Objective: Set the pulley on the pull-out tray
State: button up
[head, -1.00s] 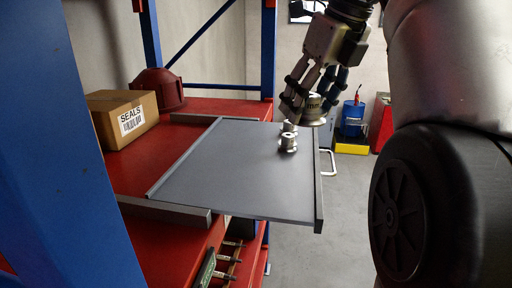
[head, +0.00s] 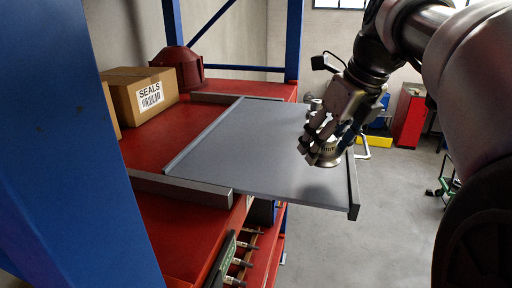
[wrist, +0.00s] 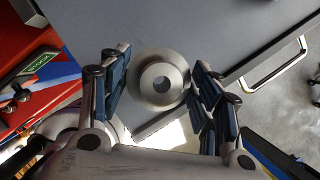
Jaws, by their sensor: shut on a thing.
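My gripper (head: 322,142) is shut on the pulley (head: 325,158), a silver metal disc with a stepped hub. In the head view it hangs over the right part of the grey pull-out tray (head: 240,160), seemingly a little above the surface, with a faint shadow below. In the wrist view the pulley (wrist: 145,90) sits between the two finger sets, its central hole facing the camera. The tray (wrist: 205,30) shows behind it. The exact gap between pulley and tray cannot be told.
A small silver part (head: 315,103) shows on the tray behind my gripper, partly hidden. A SEALS carton (head: 145,95) and a dark red housing (head: 178,70) stand on the red shelf. Blue rack posts flank it. The left and front of the tray are clear.

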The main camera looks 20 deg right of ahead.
aim_at(328, 152)
jog(key=shift+s+f, duration=0.15)
jog(key=shift+f, duration=0.1)
jog(key=shift+f+b, duration=0.3)
jog(key=shift+f, duration=1.45)
jog(key=shift+f, duration=0.2)
jog(key=o, duration=1.3)
jog(key=shift+r, duration=0.1)
jog(key=p+v, duration=0.1)
jog(key=v, duration=1.1)
jog(key=shift+r+p, duration=0.15)
jog(key=shift+p, duration=0.2)
